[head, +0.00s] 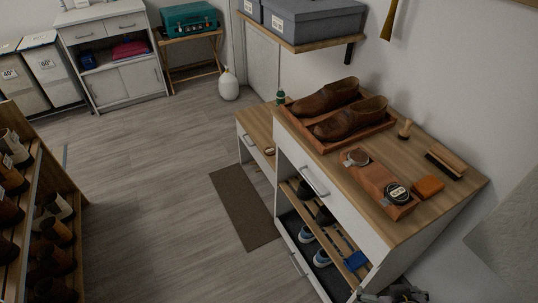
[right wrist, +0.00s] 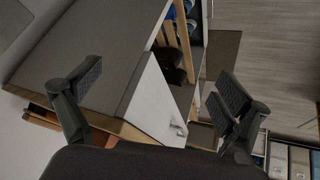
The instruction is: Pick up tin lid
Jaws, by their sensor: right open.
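A dark round tin piece with a printed label (head: 397,193), which looks like the tin lid, lies at the near end of a narrow reddish-brown wooden tray (head: 376,178) on the cabinet top. A second round tin piece (head: 357,157) with a brownish face is at the tray's far end. My right gripper (head: 397,294) is low at the bottom edge of the head view, in front of the cabinet and apart from the tin pieces. In the right wrist view, its two fingers (right wrist: 156,98) are spread wide with nothing between them. My left gripper is not in view.
The cabinet top (head: 448,205) also holds a tray of brown shoes (head: 345,108), an orange block (head: 428,187), a brush (head: 446,162) and a small knobbed brush (head: 405,129). A shelf with grey boxes (head: 314,20) hangs above.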

